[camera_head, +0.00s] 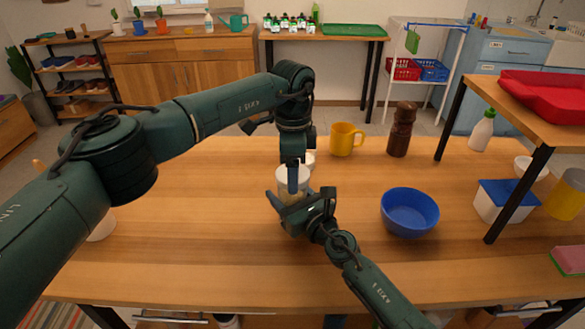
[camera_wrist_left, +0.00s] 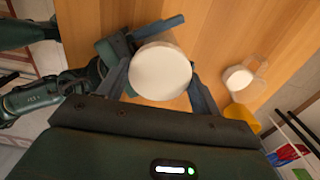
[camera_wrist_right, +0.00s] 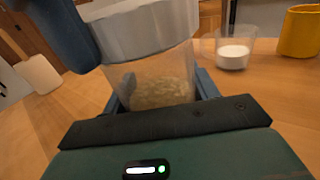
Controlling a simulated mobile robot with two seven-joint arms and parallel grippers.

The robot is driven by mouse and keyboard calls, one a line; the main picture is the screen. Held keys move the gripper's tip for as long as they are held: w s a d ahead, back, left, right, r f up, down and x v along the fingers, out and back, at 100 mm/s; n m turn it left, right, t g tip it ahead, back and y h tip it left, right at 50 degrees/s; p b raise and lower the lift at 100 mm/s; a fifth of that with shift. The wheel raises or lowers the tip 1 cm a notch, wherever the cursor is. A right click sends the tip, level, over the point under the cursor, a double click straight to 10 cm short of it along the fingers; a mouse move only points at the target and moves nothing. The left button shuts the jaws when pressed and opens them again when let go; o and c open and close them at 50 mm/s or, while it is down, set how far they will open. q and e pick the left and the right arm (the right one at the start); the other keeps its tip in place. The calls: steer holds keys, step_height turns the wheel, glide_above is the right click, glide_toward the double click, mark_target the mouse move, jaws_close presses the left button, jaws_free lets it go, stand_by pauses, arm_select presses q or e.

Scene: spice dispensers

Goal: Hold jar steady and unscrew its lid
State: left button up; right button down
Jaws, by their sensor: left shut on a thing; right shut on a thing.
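The clear jar (camera_head: 284,190) stands upright near the middle of the table; the right wrist view shows pale, grainy contents in it (camera_wrist_right: 160,85). Its round white lid (camera_wrist_left: 160,72) is on top of the jar. My left gripper (camera_head: 293,178) comes down from above and is shut on the lid, one finger on each side. My right gripper (camera_head: 291,207) is shut on the jar body from the front, below the lid. In the right wrist view its fingers partly hide behind the jar. Whether the lid has turned cannot be told.
A small glass with white contents (camera_wrist_right: 233,52) stands just behind the jar. A yellow mug (camera_head: 345,139) and a brown mill (camera_head: 402,130) stand farther back. A blue bowl (camera_head: 409,214) is to the right, then a white box with a blue lid (camera_head: 497,201).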

arm_select(q)
steer(key=shift+r, duration=0.1)
stand_by(0.3)
steer(key=shift+r, duration=1)
steer(key=shift+r, duration=2)
arm_select(e)
steer(key=shift+c, duration=1.8)
jaws_free()
